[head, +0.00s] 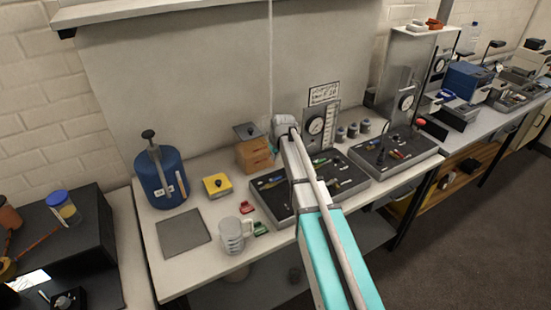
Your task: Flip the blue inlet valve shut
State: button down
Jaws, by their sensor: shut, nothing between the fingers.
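A black apparatus board (345,188) stands on the white bench, with small coloured valve handles on it. A small bluish handle (270,183) lies at the board's left part and may be the blue inlet valve; it is too small to tell its setting. A green handle (320,161) shows to the right of my arm. My gripper (274,141) is at the far end of my arm, above and behind the board, near the wooden box. It is shut with nothing in it, and its fingers are mostly hidden by my wrist. It appears clear of the handles.
A round gauge (316,126) stands behind the board. A wooden box (254,155), a yellow box (217,186), a blue tank (161,178) and a clear jug (233,236) are to the left. A second board (400,160) with a tall clear cylinder stands to the right.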

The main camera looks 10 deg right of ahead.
aim_at(271, 175)
jog(key=shift+b+x, duration=3.8)
jog(key=shift+x, duration=0.5)
jog(key=shift+s+f, duration=0.15)
jog(key=shift+s, duration=0.1)
jog(key=shift+s+d, duration=0.3)
jog(key=shift+s, duration=0.55)
jog(key=shift+s+d, duration=0.35)
jog(key=shift+s, duration=0.5)
